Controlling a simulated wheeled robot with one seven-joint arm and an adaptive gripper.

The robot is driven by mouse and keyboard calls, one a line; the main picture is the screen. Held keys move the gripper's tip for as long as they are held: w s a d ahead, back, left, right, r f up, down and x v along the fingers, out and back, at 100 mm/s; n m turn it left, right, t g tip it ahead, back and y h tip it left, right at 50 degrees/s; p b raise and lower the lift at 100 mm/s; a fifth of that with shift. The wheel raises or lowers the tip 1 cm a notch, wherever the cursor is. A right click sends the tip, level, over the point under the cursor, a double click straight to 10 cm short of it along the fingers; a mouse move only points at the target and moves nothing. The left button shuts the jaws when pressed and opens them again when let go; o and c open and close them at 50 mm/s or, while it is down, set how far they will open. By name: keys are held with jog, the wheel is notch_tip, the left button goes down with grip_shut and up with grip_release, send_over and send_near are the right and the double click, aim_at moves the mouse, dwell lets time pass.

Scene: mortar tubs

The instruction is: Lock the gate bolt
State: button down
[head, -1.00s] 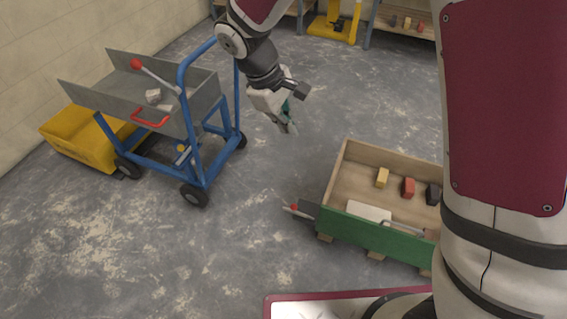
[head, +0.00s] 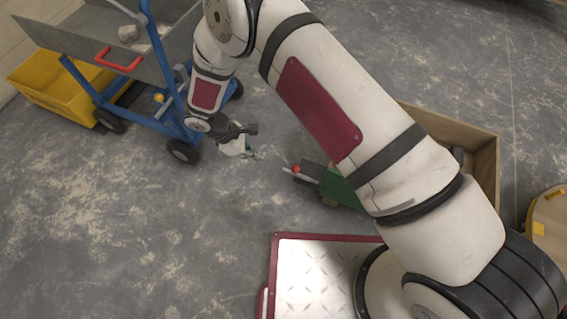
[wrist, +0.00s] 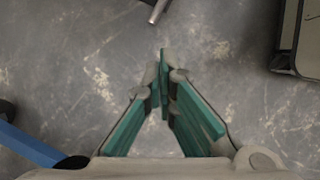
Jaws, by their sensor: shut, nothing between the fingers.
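A wooden crate (head: 486,165) has a green gate (head: 341,188), mostly hidden behind my arm. At the gate's left end is a grey plate (head: 313,171), with a red knob (head: 296,169) and a thin metal rod (head: 300,177) that look like the gate bolt. How far the bolt is drawn cannot be told. My gripper (head: 256,156) is shut and empty, a short way left of the red knob and apart from it. In the wrist view its green-padded fingers (wrist: 165,62) meet over bare floor, with a metal rod end (wrist: 157,12) beyond the tips.
A blue-framed cart (head: 165,112) with a grey tray (head: 75,42) and red handle (head: 118,61) stands left of my gripper. A yellow bin (head: 48,88) is beside it. A yellow-edged round thing (head: 548,215) is at the right edge. The floor below my gripper is clear.

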jog(key=shift+f, duration=0.5)
jog(key=d+f+b, duration=0.4)
jog(key=d+f, duration=0.4)
jog(key=shift+w, duration=0.45)
jog(key=shift+d+f, duration=0.1)
